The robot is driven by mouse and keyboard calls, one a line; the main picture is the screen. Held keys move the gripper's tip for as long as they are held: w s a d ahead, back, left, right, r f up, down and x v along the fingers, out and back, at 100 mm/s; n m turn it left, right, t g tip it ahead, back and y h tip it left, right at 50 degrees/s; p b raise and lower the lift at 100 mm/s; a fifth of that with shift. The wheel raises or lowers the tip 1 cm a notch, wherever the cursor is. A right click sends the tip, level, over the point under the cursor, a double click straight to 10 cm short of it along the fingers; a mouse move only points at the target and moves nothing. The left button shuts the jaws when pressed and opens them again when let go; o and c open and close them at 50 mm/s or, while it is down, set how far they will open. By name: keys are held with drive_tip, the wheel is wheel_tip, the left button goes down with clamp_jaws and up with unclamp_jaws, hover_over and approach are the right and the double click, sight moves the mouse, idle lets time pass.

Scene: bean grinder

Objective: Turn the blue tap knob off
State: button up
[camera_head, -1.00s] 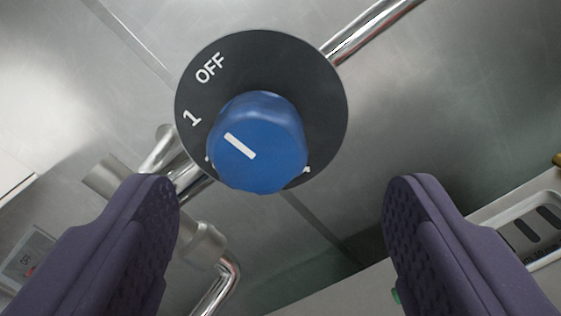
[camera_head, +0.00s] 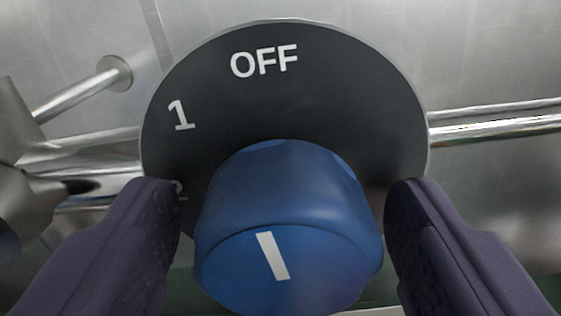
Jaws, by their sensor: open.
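The blue tap knob (camera_head: 285,215) stands out from a round black dial plate (camera_head: 330,95) in the camera_head view. The plate carries the white marks OFF at the top and 1 at the upper left; a third mark at the left is partly hidden by my gripper. The white line on the knob's face runs steeply, leaning slightly to the upper left. My gripper (camera_head: 284,215) is open, one purple finger on each side of the knob. A narrow gap shows on each side near the fingertips.
Chrome pipes (camera_head: 495,128) run behind the dial, left and right. A metal fitting (camera_head: 20,165) stands at the far left. Behind is a grey metal wall (camera_head: 480,50).

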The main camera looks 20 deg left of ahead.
drive_tip(key=shift+w, duration=0.3)
drive_tip(key=shift+c, duration=0.4)
drive_tip(key=c, duration=0.9)
drive_tip(key=shift+m, duration=0.8)
drive_tip(key=shift+c, duration=0.2)
drive_tip(key=o, duration=1)
